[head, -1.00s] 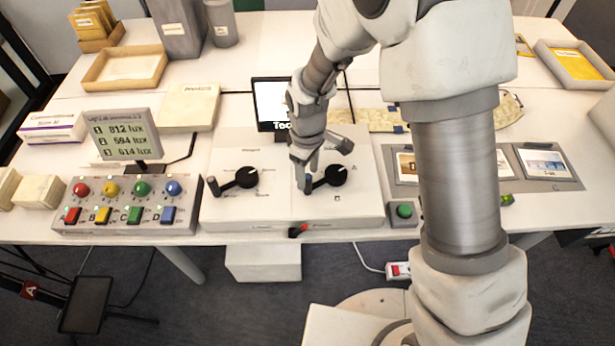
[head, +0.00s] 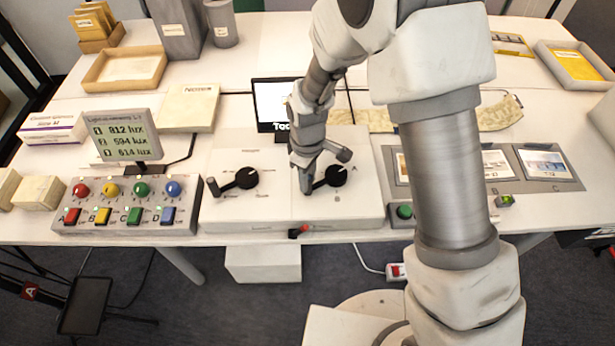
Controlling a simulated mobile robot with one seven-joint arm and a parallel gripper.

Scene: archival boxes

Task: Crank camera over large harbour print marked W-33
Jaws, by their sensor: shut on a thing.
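The white crank box (head: 235,212) stands at the front of the table with two black cranks. My gripper (head: 306,187) is shut on the handle of the right crank (head: 337,176), at the left end of its arm; the fingers hide most of that handle. The left crank (head: 246,178) stands free, its handle pointing left. A grey board (head: 520,187) with several framed prints lies at the right, partly behind my arm. One print (head: 547,163) shows a pale blue scene. No W-33 mark is legible. A dark-framed monitor (head: 271,102) behind the box is partly hidden by my gripper.
A button panel (head: 125,222) and a lux display (head: 124,135) stand at the left. A green button (head: 404,211) sits right of the crank box. A red-tipped lever (head: 299,231) is on the box's front edge. Trays and boxes line the back.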

